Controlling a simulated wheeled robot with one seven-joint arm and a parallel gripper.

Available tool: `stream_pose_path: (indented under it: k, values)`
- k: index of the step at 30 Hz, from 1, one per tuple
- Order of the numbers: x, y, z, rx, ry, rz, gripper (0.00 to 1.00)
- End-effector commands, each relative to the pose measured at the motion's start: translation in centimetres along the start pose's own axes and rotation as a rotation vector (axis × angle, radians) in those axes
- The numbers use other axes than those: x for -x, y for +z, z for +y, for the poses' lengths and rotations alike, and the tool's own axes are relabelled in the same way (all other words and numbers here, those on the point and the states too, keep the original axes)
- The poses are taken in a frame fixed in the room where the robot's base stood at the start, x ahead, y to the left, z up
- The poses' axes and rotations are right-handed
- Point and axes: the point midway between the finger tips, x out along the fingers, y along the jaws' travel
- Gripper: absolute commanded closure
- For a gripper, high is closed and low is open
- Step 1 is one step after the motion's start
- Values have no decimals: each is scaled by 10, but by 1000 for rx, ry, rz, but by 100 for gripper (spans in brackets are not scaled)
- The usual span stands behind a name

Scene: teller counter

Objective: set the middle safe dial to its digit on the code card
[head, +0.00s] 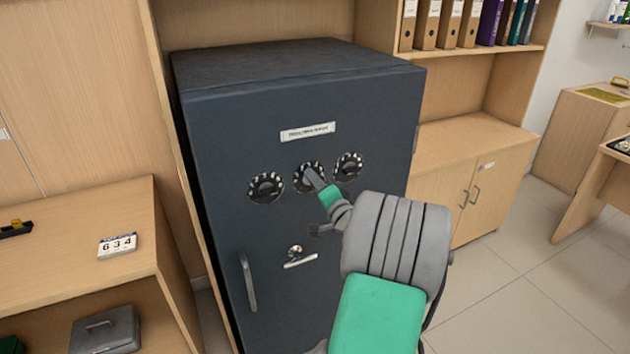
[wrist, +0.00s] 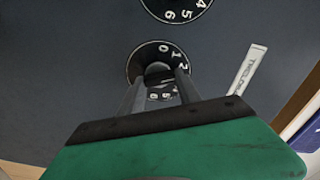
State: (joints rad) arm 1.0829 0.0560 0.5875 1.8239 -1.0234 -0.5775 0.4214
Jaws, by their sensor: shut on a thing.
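The dark grey safe (head: 225,130) has a row of three round dials with white digits. The middle dial (head: 300,184) is partly hidden by my gripper (head: 316,180) in the head view. In the wrist view, my gripper (wrist: 160,78) has its two fingers on either side of the knob of the middle dial (wrist: 137,58), shut on it. Digits 0, 1 and 2 show along the dial's upper edge there; which digit is set I cannot tell. The left dial (head: 266,187) and right dial (head: 348,166) are free. The code card (head: 118,245) on the left shelf reads 634.
Below the dials are a small lock knob (head: 295,250) and a long vertical handle (head: 248,282). A label (head: 308,131) sits above the dials. A wooden shelf unit (head: 60,215) stands at the left, and a cabinet (head: 465,150) at the right. Floor is clear at lower right.

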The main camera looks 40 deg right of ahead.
Motion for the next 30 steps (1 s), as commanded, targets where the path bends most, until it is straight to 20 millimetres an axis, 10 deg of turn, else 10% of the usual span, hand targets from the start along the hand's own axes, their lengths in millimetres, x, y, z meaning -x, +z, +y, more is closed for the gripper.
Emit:
stream_pose_path:
  k: [30]
  values:
    - [0, 0, 2, -422, 1, -1, 100]
